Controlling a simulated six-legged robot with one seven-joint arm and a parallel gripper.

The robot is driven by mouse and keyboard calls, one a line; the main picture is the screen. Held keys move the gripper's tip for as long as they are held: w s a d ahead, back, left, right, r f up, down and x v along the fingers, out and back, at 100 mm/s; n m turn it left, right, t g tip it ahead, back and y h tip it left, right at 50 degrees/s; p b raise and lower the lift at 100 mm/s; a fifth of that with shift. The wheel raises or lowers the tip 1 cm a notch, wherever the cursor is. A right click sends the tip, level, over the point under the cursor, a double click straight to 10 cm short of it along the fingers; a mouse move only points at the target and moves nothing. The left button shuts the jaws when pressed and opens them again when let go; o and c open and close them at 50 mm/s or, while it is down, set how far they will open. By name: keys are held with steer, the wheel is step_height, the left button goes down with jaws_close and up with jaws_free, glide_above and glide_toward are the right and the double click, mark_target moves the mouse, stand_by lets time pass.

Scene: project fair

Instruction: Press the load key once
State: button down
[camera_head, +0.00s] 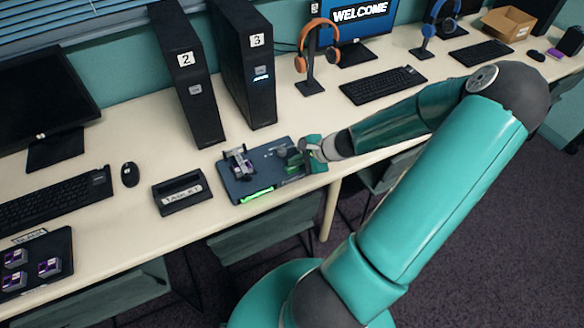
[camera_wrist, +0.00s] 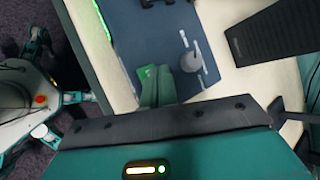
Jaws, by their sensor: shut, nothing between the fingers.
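A dark blue panel (camera_head: 238,189) lies on the desk, with a glowing green strip (camera_head: 257,195) along its front edge. In the wrist view the panel (camera_wrist: 143,32) carries a grey round knob with a lever (camera_wrist: 192,58). My gripper (camera_head: 303,154) is shut and empty over the panel's right end.
Computer towers 2 (camera_head: 187,75) and 3 (camera_head: 246,65) stand behind the panel. A black labelled tray (camera_head: 181,193) lies to its left, and a headphone stand (camera_head: 311,75) and keyboard (camera_head: 383,85) to its right. The desk's front edge is close to the panel.

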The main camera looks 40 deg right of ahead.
mark_target(296, 169)
steer(key=shift+r, duration=0.1)
steer(key=shift+r, duration=2.5)
steer(key=a+r+n+g+h, duration=0.1)
steer(key=a+r+n+g, duration=0.2)
steer(key=a+r+n, duration=0.4)
steer(key=a+r+n+g+h, duration=0.1)
steer(key=a+r+n+g, duration=0.15)
steer(key=a+n, duration=0.45)
steer(key=s+a+r+n+t+h, duration=0.1)
steer(key=s+a+r+n, duration=0.3)
steer(key=r, duration=0.4)
steer(key=s+a+r+n+t, duration=0.1)
steer(key=s+a+r+n, duration=0.3)
steer(key=a+r, duration=0.3)
steer(key=s+a, duration=0.1)
steer(key=a, duration=0.1)
steer(key=shift+s+a+r+t+h, duration=0.3)
steer(key=shift+s+r+t+h, duration=0.05)
steer(key=shift+h, duration=0.05)
